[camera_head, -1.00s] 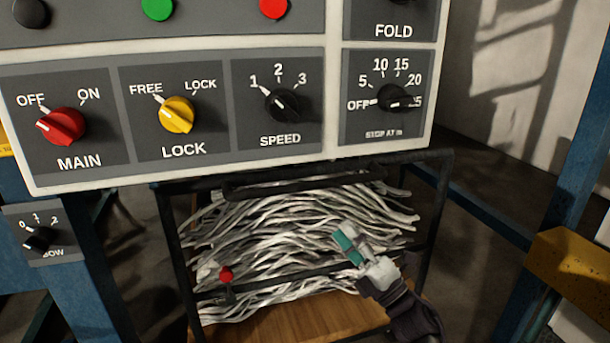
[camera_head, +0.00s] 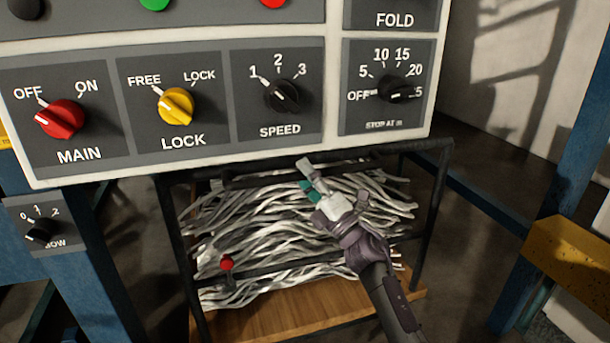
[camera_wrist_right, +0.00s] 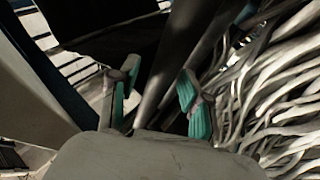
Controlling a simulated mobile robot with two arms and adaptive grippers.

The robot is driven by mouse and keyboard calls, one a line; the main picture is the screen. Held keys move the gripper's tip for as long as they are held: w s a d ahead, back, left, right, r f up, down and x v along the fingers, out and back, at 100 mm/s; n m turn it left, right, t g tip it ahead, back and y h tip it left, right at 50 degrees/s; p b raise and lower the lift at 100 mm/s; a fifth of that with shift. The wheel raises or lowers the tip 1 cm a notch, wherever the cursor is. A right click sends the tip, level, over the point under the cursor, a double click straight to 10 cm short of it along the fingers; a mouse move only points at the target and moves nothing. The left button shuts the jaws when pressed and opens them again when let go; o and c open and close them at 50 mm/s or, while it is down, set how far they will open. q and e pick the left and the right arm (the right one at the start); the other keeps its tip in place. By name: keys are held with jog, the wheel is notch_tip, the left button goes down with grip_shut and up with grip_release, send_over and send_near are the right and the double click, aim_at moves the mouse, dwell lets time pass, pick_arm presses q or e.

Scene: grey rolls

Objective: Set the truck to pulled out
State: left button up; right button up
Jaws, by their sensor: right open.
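The truck is a black-framed cart (camera_head: 434,200) under the control panel, filled with pale grey strips over a wooden floor (camera_head: 330,308). A dark handle bar (camera_head: 255,180) runs along its upper front. My right gripper (camera_head: 306,178) is at this bar, near its middle, and hides part of it. In the right wrist view the gripper (camera_wrist_right: 157,98) has its teal-padded fingers apart, with dark bars showing between and beyond them. I cannot tell whether the fingers touch the handle. My left gripper is not in view.
The control panel (camera_head: 330,120) with its knobs hangs close above the gripper. A red-knobbed lever (camera_head: 227,264) sits at the truck's lower left front. Blue posts (camera_head: 570,140) stand on both sides, with a yellow block (camera_head: 572,258) at right. Bare floor shows right of the truck.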

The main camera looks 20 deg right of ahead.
grip_shut()
jog(key=shift+s+f, duration=0.15)
dwell(0.4)
